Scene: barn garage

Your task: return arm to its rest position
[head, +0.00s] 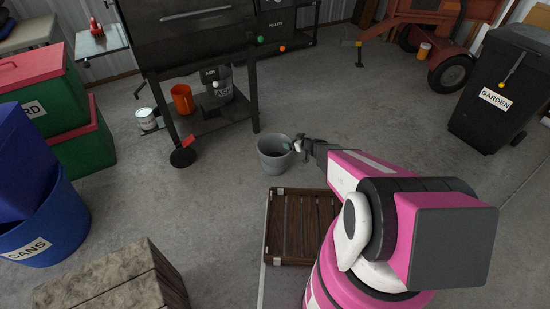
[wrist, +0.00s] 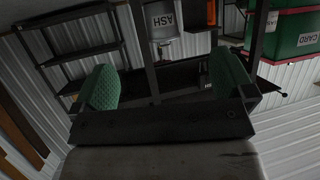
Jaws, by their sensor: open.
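My pink and white arm reaches forward from the lower right in the head view. My gripper (head: 294,146) is at its far end, over or beside the rim of a grey bucket (head: 272,160) on the concrete floor. In the wrist view the two green finger pads of my gripper (wrist: 158,88) stand wide apart. Nothing is between them. How high the gripper is above the bucket is hard to tell.
A black grill (head: 190,38) stands beyond the bucket, with an orange bucket (head: 182,99) on its shelf. A slatted wooden crate (head: 268,259) lies near my arm. A garden bin (head: 503,85) stands right, a blue cans bin (head: 50,235) left.

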